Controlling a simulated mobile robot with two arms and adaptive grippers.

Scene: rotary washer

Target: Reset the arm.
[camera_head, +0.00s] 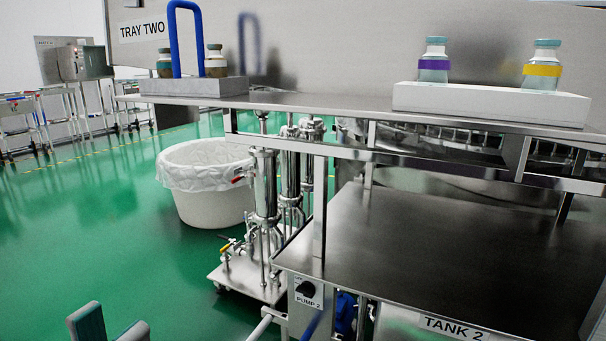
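My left gripper (110,328) shows only as two grey fingertips at the bottom left edge. The fingertips stand apart with a gap between them, and nothing shows in the gap. They are over the green floor, well clear of the steel bench. The rest of this gripper and its arm are cut off by the frame. My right gripper is not in view.
A steel shelf (320,104) carries a grey tray (193,87) with a blue handle and two bottles, and a white block (492,102) with two banded bottles. Below are a steel bench (440,255), pump pipes (265,190) and a white lined bin (207,208).

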